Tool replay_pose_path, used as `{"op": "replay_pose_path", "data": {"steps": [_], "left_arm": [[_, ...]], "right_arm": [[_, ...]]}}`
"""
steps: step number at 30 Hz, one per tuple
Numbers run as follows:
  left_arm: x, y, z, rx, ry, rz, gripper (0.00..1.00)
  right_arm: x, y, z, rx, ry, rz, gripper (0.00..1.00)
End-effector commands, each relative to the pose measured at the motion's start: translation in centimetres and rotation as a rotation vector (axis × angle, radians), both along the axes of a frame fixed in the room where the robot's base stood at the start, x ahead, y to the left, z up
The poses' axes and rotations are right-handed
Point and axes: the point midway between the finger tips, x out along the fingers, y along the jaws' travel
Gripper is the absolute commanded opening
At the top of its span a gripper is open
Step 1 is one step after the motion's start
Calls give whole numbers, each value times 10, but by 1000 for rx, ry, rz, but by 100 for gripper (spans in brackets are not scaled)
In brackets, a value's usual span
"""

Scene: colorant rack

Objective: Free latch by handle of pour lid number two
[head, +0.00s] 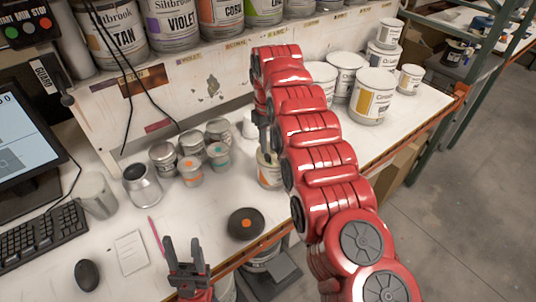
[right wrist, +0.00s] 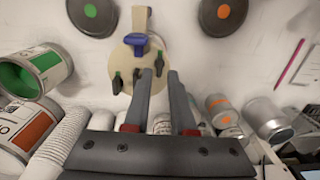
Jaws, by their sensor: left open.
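In the right wrist view, a beige pour lid (right wrist: 124,62) has a blue handle (right wrist: 135,42) and small dark green levers around it. A spout-like tab juts from its top edge. My right gripper (right wrist: 161,72) is open, with its fingertips over the lid's lower right edge beside a green lever; contact cannot be told. In the head view, the right gripper (head: 265,140) is partly hidden by its red arm, above a small can (head: 267,172). My left gripper (head: 187,252) is open and empty at the table's front edge. No number shows on the lid.
A dark disc with an orange dot (head: 246,223) lies on the table (head: 205,225); a green-dotted one (right wrist: 92,14) shows in the wrist view. Small cans (head: 191,171) cluster left of the gripper. Larger paint cans (head: 373,95) stand right of the arm. A mouse (head: 87,275) is at front left.

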Motion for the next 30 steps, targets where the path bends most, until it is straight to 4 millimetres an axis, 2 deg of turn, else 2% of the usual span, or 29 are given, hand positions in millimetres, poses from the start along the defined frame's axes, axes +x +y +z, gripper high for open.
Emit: {"op": "replay_pose_path", "data": {"steps": [3,7,18,22,30], "left_arm": [[0,0,3,0,0,0,50],[0,0,4,0,0,0,50],[0,0,4,0,0,0,50],[0,0,4,0,0,0,50],[0,0,4,0,0,0,50]], "right_arm": [[2,-1,-19,0,0,0,24],[2,-1,-33,-1,1,1,24],[2,-2,-39,0,-2,1,24],[3,-2,-39,0,-2,1,0],[3,-2,-39,0,-2,1,0]]}}
